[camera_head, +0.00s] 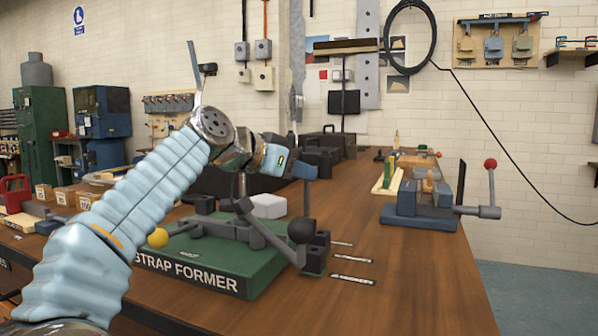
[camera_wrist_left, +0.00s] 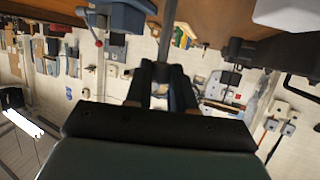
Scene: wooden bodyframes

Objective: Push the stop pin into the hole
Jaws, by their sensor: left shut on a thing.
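My left gripper (camera_head: 303,169) is above the strap former, near the right end of its arms. In the left wrist view, its dark fingers (camera_wrist_left: 162,88) are shut on a slim grey piece (camera_wrist_left: 169,38), which looks like the stop pin. In the head view, the slim piece (camera_head: 306,197) hangs below the fingertips, above the dark block (camera_head: 316,256). The hole cannot be made out. The strap former's green base (camera_head: 272,272) stands on the bench, with grey bending arms (camera_head: 262,234) on it. My right gripper is not in view.
A blue vise (camera_head: 420,205) with a red-knobbed lever stands farther right. A white block (camera_head: 268,206) lies behind. The wooden bench (camera_head: 400,285) is clear at front right.

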